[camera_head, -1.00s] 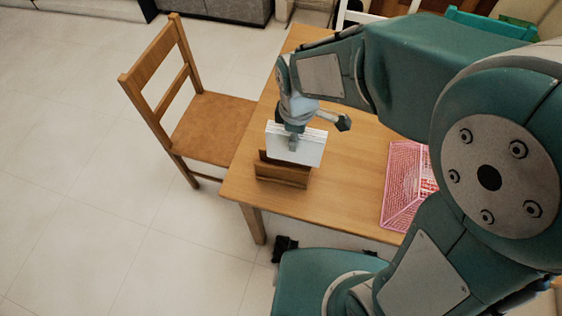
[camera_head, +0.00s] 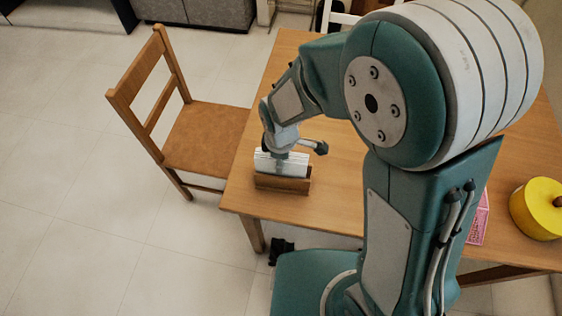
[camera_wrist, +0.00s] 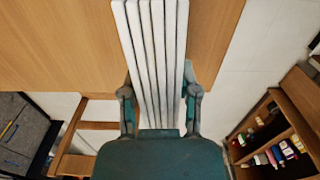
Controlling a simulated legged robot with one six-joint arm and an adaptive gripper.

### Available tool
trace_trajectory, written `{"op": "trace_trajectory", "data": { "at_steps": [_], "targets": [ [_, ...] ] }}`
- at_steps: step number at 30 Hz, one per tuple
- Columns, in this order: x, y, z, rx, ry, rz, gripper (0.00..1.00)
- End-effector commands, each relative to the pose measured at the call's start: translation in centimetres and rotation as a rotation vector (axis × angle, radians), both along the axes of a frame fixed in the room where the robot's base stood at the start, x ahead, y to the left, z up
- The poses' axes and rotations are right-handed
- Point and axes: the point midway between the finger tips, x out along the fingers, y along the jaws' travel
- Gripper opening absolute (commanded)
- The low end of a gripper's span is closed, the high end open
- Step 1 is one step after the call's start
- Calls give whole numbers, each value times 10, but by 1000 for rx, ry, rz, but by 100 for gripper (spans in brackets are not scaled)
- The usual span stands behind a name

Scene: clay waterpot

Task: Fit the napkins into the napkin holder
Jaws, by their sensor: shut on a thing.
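The napkins (camera_head: 268,165) are a white, upright stack. They also fill the upper middle of the wrist view as several parallel white layers (camera_wrist: 155,50). My gripper (camera_head: 283,153) is shut on the stack from above; in the wrist view a finger presses on each side of it (camera_wrist: 160,98). The brown wooden napkin holder (camera_head: 283,184) stands near the table's left front corner, directly under the gripper. The stack's lower edge is hidden behind the holder's front wall, so I cannot tell if it touches the bottom. I cannot make out the holder in the wrist view.
The wooden table (camera_head: 340,206) is clear around the holder. A wooden chair (camera_head: 205,135) stands at the table's left side.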

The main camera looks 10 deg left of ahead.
Motion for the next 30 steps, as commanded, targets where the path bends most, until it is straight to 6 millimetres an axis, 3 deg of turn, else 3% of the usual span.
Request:
{"op": "trace_trajectory", "data": {
  "at_steps": [3,14,15,16,30],
  "targets": [
    [0,-2,-13,1,1,0,0],
    [0,0,-16,0,0,0,0],
    [0,0,-16,0,-1,0,60],
    [0,0,-16,0,-1,0,73],
    [1,-1,-11,3,-2,-1,76]
  ]
}}
